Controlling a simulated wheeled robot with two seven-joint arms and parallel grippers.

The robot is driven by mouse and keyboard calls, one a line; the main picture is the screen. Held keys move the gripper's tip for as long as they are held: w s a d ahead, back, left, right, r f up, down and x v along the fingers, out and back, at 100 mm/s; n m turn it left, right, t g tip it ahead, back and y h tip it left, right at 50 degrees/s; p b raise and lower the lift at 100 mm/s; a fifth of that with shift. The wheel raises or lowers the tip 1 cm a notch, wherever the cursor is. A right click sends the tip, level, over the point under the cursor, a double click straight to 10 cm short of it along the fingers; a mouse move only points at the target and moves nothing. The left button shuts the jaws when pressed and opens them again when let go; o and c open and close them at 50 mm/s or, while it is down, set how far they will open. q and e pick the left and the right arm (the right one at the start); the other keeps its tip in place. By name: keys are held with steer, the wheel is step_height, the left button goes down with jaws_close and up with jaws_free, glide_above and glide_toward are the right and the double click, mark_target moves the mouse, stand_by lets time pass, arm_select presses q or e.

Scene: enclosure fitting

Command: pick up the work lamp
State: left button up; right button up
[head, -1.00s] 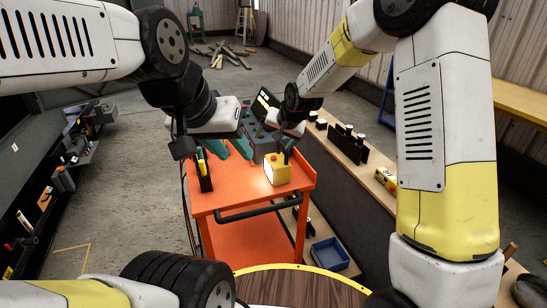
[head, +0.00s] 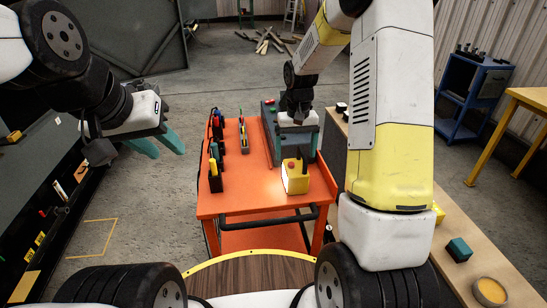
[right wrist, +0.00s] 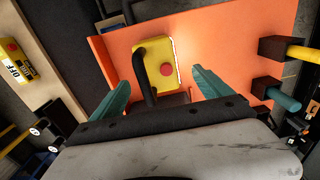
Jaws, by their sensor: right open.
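The work lamp is a yellow box (head: 295,177) with a red button, a black handle and a bright lit side. It stands on the orange cart top (head: 240,202) near its front edge. My right gripper (head: 296,148) is just behind and above it in the head view. In the right wrist view the lamp (right wrist: 166,65) lies ahead, between the lines of the spread teal fingers (right wrist: 162,92); the handle runs down its left side. The right gripper is open and empty. My left gripper (head: 160,142) is open and empty, left of the cart.
Black holders with coloured-handled tools (head: 215,165) stand along the cart's left side. A dark grey case (head: 268,125) is at the cart's back right. A long wooden bench (head: 455,225) runs on the right.

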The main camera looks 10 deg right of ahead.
mark_target(296, 166)
steer(key=f, duration=0.8)
steer(key=shift+d, duration=0.2)
steer(key=shift+r, duration=0.1)
jaws_close()
